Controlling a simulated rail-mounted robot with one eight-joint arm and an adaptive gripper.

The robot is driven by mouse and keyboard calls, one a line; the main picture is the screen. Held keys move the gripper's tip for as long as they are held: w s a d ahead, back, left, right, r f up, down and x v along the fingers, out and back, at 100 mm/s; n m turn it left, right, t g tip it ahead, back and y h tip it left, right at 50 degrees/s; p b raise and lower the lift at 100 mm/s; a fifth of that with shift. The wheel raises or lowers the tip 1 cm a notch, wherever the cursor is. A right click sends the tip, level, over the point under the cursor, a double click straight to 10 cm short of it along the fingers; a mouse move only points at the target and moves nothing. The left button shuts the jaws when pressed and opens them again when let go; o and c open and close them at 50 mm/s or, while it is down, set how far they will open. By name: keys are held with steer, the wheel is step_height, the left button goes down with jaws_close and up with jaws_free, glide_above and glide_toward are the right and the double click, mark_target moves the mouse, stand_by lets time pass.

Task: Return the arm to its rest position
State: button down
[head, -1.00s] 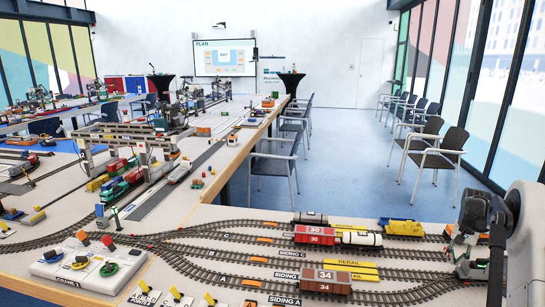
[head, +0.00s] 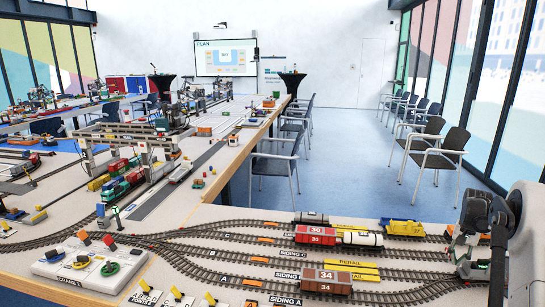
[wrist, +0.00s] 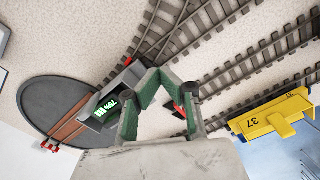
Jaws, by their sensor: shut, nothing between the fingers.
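My gripper (wrist: 160,78) shows in the wrist view as two green fingers that come together at their tips, with nothing between them. It is shut and sits above the model railway table.
The wrist view shows a dark turntable (wrist: 45,105), a small lit display (wrist: 102,108) and a yellow wagon marked 37 (wrist: 268,120). The head view shows a red wagon 30 (head: 316,235), a brown wagon 34 (head: 327,282) and a yellow wagon (head: 404,228) on sidings.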

steer(key=shift+f+b, duration=0.8)
steer(key=shift+f, duration=0.3)
stand_by(0.3)
steer(key=shift+s+d+b, duration=0.25)
steer(key=shift+s+d, duration=0.15)
steer(key=shift+d, duration=1.85)
steer(key=shift+s+d+b, duration=0.2)
steer(key=shift+s+d, duration=0.15)
steer(key=shift+d, duration=1.9)
steer(key=shift+s+d+b, duration=0.25)
steer(key=shift+s+d, duration=0.15)
steer(key=shift+d, duration=1.85)
steer(key=shift+s+d, duration=0.2)
steer(key=shift+d, duration=0.85)
steer(key=shift+s+d, duration=0.15)
steer(key=shift+d, duration=0.95)
steer(key=shift+s+d, duration=0.2)
steer(key=shift+d, duration=0.85)
steer(key=shift+a, duration=0.15)
steer(key=shift+w+a, duration=0.1)
steer(key=shift+a, duration=0.35)
step_height(320, 180, up, 7)
steer(key=p, duration=0.2)
